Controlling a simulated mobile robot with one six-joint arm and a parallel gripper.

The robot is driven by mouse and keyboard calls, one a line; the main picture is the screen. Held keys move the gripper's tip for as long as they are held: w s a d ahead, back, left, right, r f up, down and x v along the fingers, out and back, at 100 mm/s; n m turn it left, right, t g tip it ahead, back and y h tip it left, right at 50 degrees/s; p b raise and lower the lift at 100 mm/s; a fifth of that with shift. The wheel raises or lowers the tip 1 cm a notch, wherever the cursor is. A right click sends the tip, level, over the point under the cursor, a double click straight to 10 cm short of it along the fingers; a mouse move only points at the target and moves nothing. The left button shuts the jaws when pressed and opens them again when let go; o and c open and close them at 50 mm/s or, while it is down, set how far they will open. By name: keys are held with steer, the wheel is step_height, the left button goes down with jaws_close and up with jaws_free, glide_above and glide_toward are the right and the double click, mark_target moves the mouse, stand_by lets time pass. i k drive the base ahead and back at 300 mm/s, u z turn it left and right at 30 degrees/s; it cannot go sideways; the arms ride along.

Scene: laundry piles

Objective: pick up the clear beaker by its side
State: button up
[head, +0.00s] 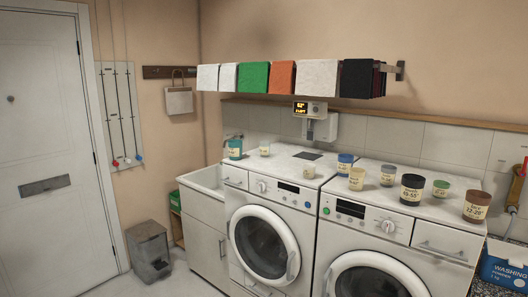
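Several small labelled cups stand upright on the two white washing machines, and I cannot tell for certain which is the clear beaker. A pale greyish cup (387,175) on the right machine looks the most see-through. A small pale cup (264,148) and another pale cup (309,170) stand on the left machine. A cream cup (357,178) and a blue cup (345,163) stand left of the greyish one. A black cup (411,189), a green-topped cup (440,187) and a brown cup (477,205) stand to its right. My gripper is not in view.
A teal container (235,148) stands at the back left, near the sink (205,181). Folded cloths (300,77) hang on a rail above the machines. A blue washing powder box (503,265) is at the lower right. A grey bin (149,252) stands on the floor.

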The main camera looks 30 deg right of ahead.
mark_target(265, 146)
steer(key=z, duration=0.05)
steer(key=i, duration=1)
steer(key=u, duration=0.05)
